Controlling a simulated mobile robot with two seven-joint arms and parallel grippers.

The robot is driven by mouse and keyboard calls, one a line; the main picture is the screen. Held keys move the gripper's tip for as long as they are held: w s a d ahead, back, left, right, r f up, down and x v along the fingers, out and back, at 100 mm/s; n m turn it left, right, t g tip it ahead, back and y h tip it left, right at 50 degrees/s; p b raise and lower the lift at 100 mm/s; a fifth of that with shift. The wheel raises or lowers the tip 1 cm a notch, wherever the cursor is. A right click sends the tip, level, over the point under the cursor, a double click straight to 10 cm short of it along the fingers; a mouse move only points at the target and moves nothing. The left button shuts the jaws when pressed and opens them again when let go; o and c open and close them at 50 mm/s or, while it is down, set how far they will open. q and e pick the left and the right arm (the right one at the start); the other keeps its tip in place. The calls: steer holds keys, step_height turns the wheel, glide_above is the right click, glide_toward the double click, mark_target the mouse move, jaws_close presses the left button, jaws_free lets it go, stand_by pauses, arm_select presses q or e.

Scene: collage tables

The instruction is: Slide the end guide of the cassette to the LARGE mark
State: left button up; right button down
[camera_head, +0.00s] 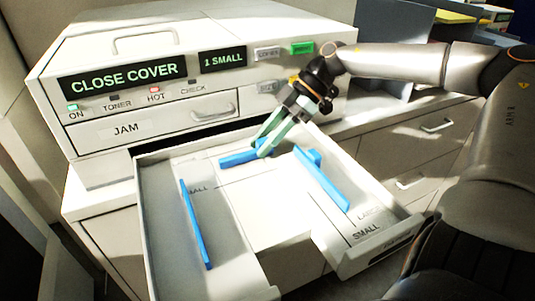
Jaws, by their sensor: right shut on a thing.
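The cassette (158,225) is a pale open tray pulled out of the printer's front. The blue end guide (232,159) stands crosswise near the back of the cassette. My right gripper (265,146) comes from the upper right, with its pale green fingers shut on the end guide's raised middle part. Two long blue side guides stand at the left (193,225) and right (322,180) of the tray. A partly hidden SMALL label (197,189) is by the left guide. The LARGE label (368,214) and another SMALL label (366,231) are at the front right. My left gripper is out of view.
The printer (110,85) stands behind the cassette; its displays read CLOSE COVER and 1 SMALL, above a JAM panel (127,128). A drawer cabinet (410,150) is at the right. The tray floor in front of the end guide is clear.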

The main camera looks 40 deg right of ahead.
steer(key=shift+w+d, duration=0.1)
steer(key=shift+w, duration=0.15)
steer(key=c, duration=0.8)
jaws_free()
steer(key=shift+s, duration=0.15)
steer(key=shift+o, duration=0.2)
steer(key=v, duration=1.2)
steer(key=shift+d+r+p, duration=0.15)
steer(key=shift+r+p, duration=0.05)
steer(key=shift+p, duration=0.1)
